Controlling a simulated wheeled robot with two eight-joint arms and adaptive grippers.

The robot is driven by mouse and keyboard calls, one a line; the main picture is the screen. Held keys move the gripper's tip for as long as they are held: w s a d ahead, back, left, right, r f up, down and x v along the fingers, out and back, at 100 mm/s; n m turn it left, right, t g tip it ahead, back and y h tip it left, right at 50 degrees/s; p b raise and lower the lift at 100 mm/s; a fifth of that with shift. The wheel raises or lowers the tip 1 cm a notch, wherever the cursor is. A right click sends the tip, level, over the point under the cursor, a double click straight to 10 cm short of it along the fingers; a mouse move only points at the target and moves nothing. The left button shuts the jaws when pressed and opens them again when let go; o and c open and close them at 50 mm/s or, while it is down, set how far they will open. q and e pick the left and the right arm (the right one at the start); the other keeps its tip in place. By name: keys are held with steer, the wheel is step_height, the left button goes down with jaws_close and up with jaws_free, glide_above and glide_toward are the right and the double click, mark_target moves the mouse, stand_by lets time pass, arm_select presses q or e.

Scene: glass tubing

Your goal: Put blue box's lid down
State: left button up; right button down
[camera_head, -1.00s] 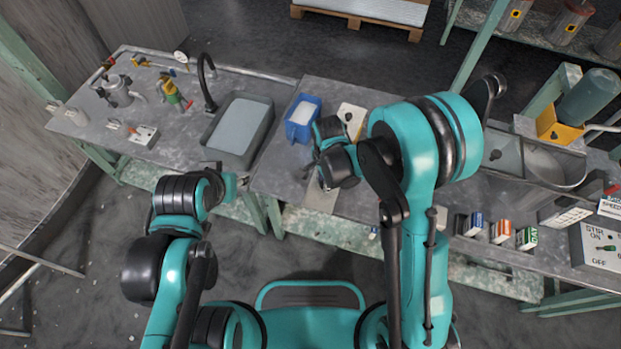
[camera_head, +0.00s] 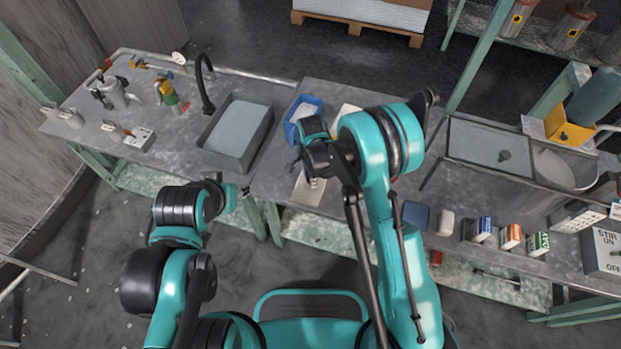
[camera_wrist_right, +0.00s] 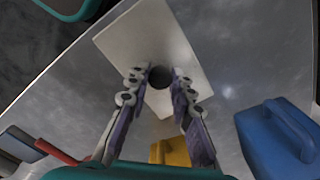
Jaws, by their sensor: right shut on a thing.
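The blue box (camera_head: 291,129) stands on the bench just right of the sink, its top showing pale inside a blue rim. It also shows at the right of the right wrist view (camera_wrist_right: 262,148), with a blue handle. A flat pale lid (camera_head: 306,194) with a dark round knob (camera_wrist_right: 160,77) is under my right gripper (camera_head: 312,172), near the bench's front edge. The gripper is shut on the knob. I cannot tell whether the lid touches the bench. My left gripper (camera_head: 243,191) is low in front of the sink; its fingers are too small to read.
The grey sink basin (camera_head: 236,133) is left of the blue box. Several small boxes (camera_head: 510,236) line the bench front at right. A clear-topped tray (camera_head: 487,147) stands behind them.

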steer(key=shift+r, duration=0.1)
steer(key=c, duration=1.3)
jaws_free()
steer(key=shift+f, duration=0.2)
